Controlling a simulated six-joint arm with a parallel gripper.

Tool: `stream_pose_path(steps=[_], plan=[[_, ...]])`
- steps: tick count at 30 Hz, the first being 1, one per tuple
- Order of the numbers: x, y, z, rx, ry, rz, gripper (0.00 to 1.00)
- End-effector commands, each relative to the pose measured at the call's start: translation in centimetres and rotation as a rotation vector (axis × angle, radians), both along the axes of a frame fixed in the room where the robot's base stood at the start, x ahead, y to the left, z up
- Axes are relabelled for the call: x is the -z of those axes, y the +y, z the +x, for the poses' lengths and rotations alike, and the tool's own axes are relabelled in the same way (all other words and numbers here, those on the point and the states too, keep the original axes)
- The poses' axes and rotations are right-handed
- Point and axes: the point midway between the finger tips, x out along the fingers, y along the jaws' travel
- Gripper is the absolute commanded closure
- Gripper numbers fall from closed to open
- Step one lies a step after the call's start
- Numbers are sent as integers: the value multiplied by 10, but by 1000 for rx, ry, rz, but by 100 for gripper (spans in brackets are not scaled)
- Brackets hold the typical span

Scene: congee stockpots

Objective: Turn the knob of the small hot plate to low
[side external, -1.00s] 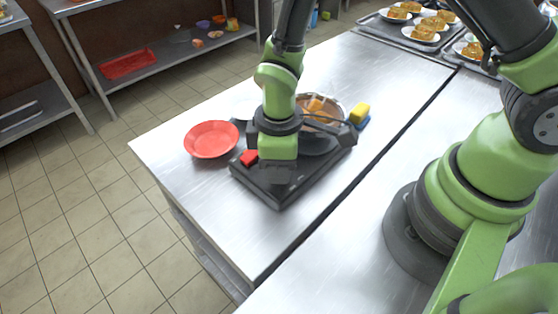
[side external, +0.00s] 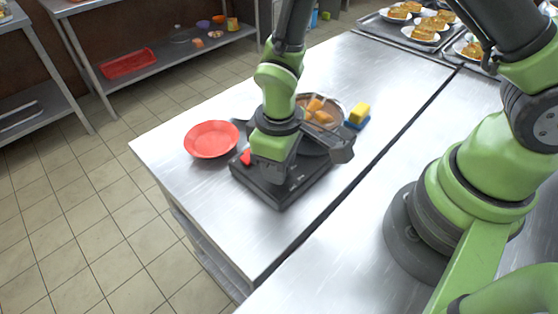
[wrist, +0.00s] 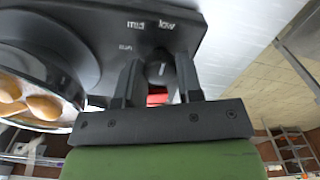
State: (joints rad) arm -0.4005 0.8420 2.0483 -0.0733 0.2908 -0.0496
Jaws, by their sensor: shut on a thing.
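The small hot plate (side external: 282,193) is a dark, flat unit on the steel table. In the wrist view its panel (wrist: 190,30) carries white labels reading "mid" and "low", with a third, smaller label lower left. The dark knob (wrist: 160,70) sits below "low" and has a pale mark, which seems to point up, roughly at "low". My gripper (wrist: 158,82) is shut on the knob, one finger on each side. In the side view my gripper (side external: 272,178) is down at the hot plate's near left part and hides the knob.
A red plate (side external: 211,139) lies left of the hot plate. A small red thing (side external: 246,157) shows beside my gripper. A pan of orange-brown food (side external: 336,101) stands behind, with a yellow sponge (side external: 360,112) to its right. Trays of plated food (side external: 384,27) fill the back right.

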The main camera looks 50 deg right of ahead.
Motion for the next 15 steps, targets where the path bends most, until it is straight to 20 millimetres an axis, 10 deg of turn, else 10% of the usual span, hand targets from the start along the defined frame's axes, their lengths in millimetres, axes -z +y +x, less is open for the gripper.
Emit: stream_pose_path(steps=[4,5,7,15], plan=[[0,1,1,1,-4,1,90],[0,1,1,1,-4,1,60],[0,1,1,0,-3,1,44],[0,0,0,0,-1,0,41]])
